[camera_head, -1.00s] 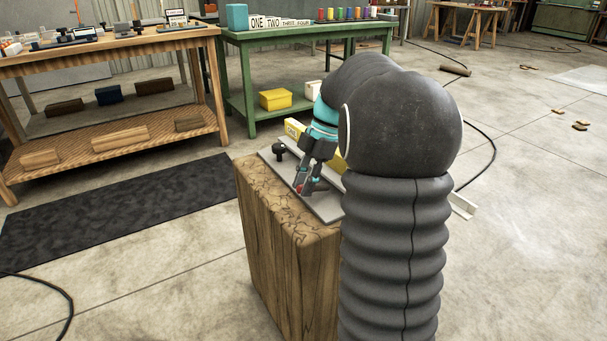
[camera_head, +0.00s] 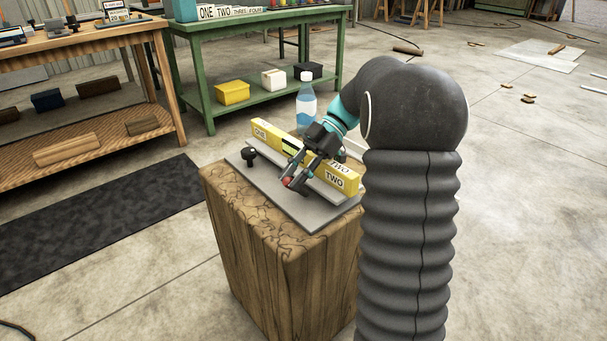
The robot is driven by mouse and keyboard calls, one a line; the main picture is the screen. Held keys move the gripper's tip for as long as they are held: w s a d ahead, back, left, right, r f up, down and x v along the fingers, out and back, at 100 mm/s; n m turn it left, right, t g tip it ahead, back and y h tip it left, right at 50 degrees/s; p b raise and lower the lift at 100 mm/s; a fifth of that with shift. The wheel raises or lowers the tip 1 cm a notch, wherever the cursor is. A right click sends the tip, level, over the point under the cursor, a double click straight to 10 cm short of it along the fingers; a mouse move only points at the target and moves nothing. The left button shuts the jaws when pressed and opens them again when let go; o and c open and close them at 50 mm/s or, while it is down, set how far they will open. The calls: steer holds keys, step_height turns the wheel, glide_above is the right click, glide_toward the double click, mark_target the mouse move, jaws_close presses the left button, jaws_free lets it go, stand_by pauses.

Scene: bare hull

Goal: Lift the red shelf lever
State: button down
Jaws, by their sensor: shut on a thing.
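The red lever (camera_head: 287,182) shows as a small red tip low over a grey metal plate (camera_head: 309,214), which lies on top of a wooden block (camera_head: 255,248). My gripper (camera_head: 293,178) reaches down from the right and is shut on the red lever. The fingers cover most of the lever, so its shaft and exact angle are hidden. A yellow bar (camera_head: 349,182) marked ONE and TWO stands along the back of the plate. A black knob (camera_head: 249,155) stands at the plate's left corner.
A green table (camera_head: 200,62) and a wooden bench (camera_head: 150,128) stand behind. A dark mat (camera_head: 95,225) lies at left.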

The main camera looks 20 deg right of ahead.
stand_by(0.3)
steer(key=c, duration=0.9)
jaws_free()
steer(key=shift+d, duration=0.1)
steer(key=v, duration=0.7)
steer(key=shift+w+d+r, duration=0.1)
steer(key=shift+d, duration=0.05)
